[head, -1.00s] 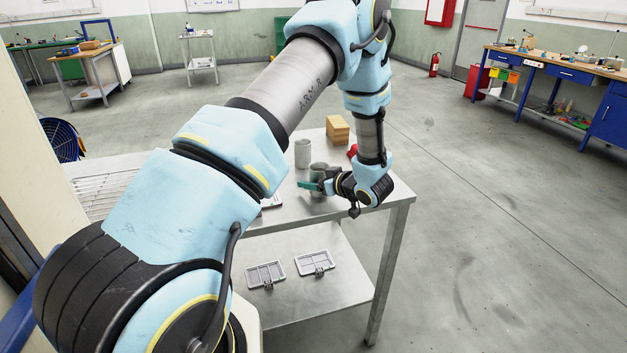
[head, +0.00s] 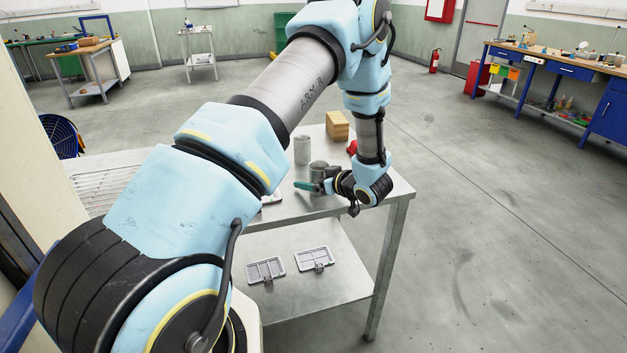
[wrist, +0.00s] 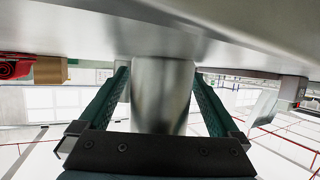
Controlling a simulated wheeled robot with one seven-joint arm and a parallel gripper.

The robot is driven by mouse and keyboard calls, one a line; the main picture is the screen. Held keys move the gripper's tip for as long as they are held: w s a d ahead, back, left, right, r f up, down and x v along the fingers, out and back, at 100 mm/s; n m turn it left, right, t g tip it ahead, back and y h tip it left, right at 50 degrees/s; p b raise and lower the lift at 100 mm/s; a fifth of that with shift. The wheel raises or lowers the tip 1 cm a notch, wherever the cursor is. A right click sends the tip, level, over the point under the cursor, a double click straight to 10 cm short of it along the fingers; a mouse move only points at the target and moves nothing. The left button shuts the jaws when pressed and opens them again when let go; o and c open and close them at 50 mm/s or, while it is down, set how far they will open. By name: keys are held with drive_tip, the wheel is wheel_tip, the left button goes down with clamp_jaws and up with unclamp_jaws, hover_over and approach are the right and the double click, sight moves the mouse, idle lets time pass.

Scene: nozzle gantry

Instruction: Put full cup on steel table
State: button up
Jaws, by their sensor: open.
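A grey metal cup (head: 319,166) stands upright on the steel table (head: 384,200), near its right-hand end. A second, paler grey cup (head: 302,150) stands just behind it. I cannot see into either cup, so I cannot tell which is full. My gripper (head: 312,187) is low over the tabletop at the nearer cup. In the wrist view, the green-padded fingers of my open gripper (wrist: 162,98) lie on both sides of a metal cup (wrist: 162,85), with narrow gaps beside it. The tabletop fills the top of that view.
A wire rack (head: 100,185) lies at the table's left. Two grey trays (head: 266,270) (head: 314,259) lie on the lower shelf. Floor to the right is clear.

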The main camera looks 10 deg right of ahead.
drive_tip(key=b+v, duration=0.3)
drive_tip(key=v, duration=0.9)
drive_tip(key=shift+r, duration=0.1)
